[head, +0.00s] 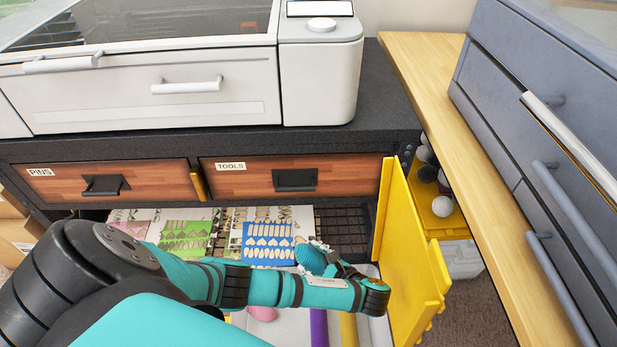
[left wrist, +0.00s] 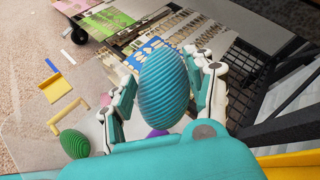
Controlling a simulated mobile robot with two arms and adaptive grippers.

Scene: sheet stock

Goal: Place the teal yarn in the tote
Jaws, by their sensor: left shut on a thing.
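The teal yarn (left wrist: 163,88) is a ribbed, egg-shaped ball held between the fingers of my left gripper (left wrist: 165,100) in the left wrist view. In the head view the yarn (head: 311,259) shows partly behind my left gripper (head: 328,262), in front of the low shelf. The gripper is shut on it. A yellow bin (head: 436,222) with grey and white balls stands under the wooden table at the right; I cannot tell for certain that it is the tote. My right gripper is in neither view.
A yellow panel (head: 405,262) stands upright just right of my gripper. Printed sheets (head: 270,243) lie on the dark rack under the drawers. A green yarn ball (left wrist: 75,144) lies lower left in the left wrist view. The wooden tabletop (head: 455,130) has bare room.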

